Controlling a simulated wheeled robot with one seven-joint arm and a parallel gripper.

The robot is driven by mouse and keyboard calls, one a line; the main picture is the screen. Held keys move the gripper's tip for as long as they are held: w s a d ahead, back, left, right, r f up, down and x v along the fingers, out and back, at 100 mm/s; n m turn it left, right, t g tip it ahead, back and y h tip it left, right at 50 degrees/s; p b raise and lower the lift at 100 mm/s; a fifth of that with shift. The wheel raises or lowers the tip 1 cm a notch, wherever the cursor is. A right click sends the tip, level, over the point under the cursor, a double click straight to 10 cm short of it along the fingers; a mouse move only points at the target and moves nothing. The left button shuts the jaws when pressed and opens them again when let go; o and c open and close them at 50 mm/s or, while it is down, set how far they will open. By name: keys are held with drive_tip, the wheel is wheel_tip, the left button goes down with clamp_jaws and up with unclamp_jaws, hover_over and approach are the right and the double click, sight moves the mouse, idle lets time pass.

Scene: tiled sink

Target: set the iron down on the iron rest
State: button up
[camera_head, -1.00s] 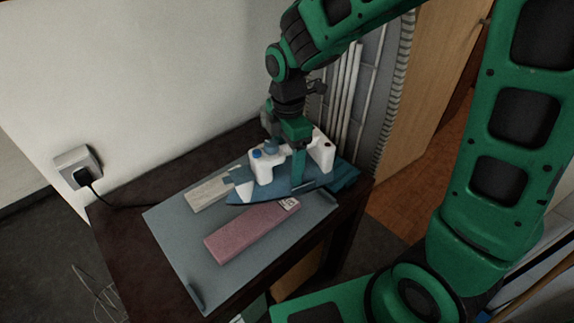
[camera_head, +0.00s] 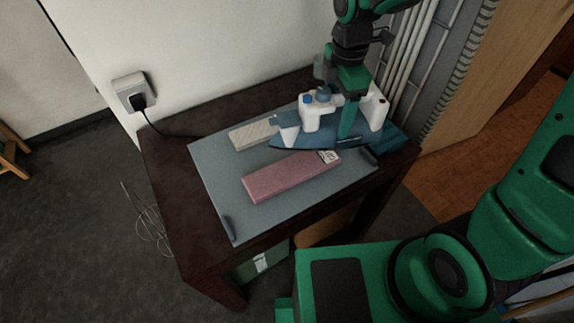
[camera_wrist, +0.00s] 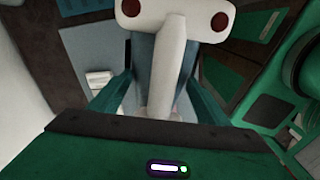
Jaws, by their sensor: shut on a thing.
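My gripper (camera_head: 349,124) is shut on the iron (camera_head: 313,117), which has a white body with blue parts and a blue underside plate. The iron is roughly level over the back right of a grey-blue mat (camera_head: 222,172), its tip toward the left. I cannot tell whether it touches anything below. In the wrist view the white handle (camera_wrist: 165,75) stands between the fingers of my gripper (camera_wrist: 160,97). A pale ribbed block (camera_head: 251,134) and a pink block (camera_head: 285,178) with a label lie on the mat. I cannot tell which thing is the iron rest.
The mat lies on a dark wooden table (camera_head: 168,182) against a white wall. A wall socket (camera_head: 132,92) with a black plug and cord is at the left. White pipes (camera_head: 406,50) stand close behind on the right. The mat's front left is clear.

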drive_tip(key=w+d+f+m, duration=0.1)
drive_tip(key=w+d+m, duration=1.3)
drive_tip(key=d+m, duration=0.15)
drive_tip(key=shift+n, duration=0.35)
drive_tip(key=shift+s+d+f, duration=0.1)
drive_tip(key=shift+f, duration=1.9)
drive_tip(key=shift+s+f, duration=0.1)
drive_tip(key=shift+f, duration=1.85)
drive_tip(key=shift+f, duration=0.3)
drive_tip(key=o, duration=2)
drive_tip(key=shift+c, duration=0.2)
drive_tip(key=shift+s+f, duration=0.1)
